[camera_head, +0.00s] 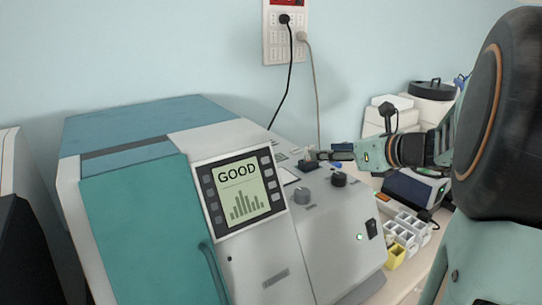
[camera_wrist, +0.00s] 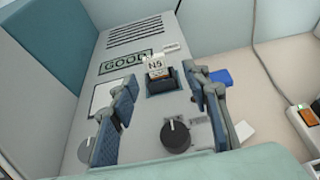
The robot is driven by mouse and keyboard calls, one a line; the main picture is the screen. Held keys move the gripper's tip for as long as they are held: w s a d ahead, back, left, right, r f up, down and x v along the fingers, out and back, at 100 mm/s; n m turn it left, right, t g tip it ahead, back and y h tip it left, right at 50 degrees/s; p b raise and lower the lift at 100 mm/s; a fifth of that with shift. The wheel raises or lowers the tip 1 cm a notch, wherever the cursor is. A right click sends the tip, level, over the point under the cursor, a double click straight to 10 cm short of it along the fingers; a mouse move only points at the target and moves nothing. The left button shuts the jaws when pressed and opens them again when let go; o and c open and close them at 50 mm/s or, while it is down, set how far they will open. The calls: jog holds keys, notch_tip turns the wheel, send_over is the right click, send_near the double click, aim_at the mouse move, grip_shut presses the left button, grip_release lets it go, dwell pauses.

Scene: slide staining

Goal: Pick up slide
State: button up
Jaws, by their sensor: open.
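The slide (camera_wrist: 154,66) is a small pale piece marked "N5". In the wrist view it stands upright in a dark holder (camera_wrist: 160,83) on top of the machine, in front of a "GOOD" label. My gripper (camera_wrist: 165,108) is open, with one blue-padded finger left of the slide and the other right of it, and nothing between the pads is held. In the head view my gripper (camera_head: 312,160) is over the right part of the machine's top, close to the dark holder. The slide itself is too small to make out there.
The staining machine (camera_head: 240,135) has a screen reading "GOOD" (camera_head: 243,189). White and yellow containers (camera_head: 400,235) stand right of the machine. Cables hang from the wall socket (camera_head: 284,38).

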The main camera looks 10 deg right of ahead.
aim_at(309, 150)
jog(key=x, duration=0.6)
jog(key=shift+a+r+p, duration=0.3)
jog(key=shift+a, duration=0.1)
jog(key=shift+w+a+f, duration=0.1)
jog(key=shift+w+f, duration=0.05)
jog(key=shift+w, duration=0.3)
grip_shut()
